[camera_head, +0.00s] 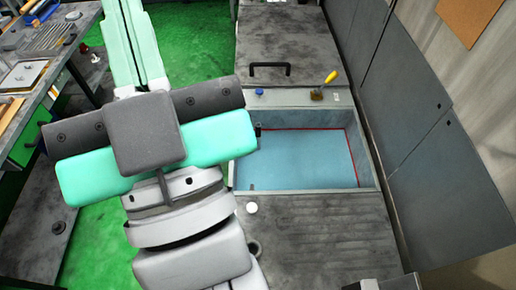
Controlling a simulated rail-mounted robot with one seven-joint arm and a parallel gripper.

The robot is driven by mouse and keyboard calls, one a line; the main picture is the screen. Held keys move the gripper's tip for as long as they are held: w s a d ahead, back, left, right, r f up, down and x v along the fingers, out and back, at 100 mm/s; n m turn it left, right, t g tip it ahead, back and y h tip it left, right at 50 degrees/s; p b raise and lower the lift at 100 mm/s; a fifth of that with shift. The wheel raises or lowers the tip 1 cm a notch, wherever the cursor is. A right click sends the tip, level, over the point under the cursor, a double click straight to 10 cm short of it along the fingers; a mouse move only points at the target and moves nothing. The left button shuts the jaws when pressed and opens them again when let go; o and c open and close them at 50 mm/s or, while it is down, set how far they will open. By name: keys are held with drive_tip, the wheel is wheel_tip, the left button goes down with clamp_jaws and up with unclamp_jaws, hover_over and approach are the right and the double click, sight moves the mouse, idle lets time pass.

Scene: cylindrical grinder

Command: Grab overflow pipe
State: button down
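I cannot pick out an overflow pipe for certain. An open rectangular tank (368,160) with pale blue liquid or floor (305,165) lies right of centre, with a red line along its inner walls. A small dark fitting (258,130) sits at its inner left wall near the far corner; I cannot tell if it is the pipe. My arm's large grey and mint links cover the left middle and hide part of the tank's left side. My gripper's fingers do not show.
A dark cover with a black handle (269,67) lies behind the tank. A yellow-handled brush (323,85) and a blue cap (259,92) are on the far ledge. Grey panels (440,150) stand at right. A tool-covered bench (40,60) is at left. Green floor (200,40) is open between.

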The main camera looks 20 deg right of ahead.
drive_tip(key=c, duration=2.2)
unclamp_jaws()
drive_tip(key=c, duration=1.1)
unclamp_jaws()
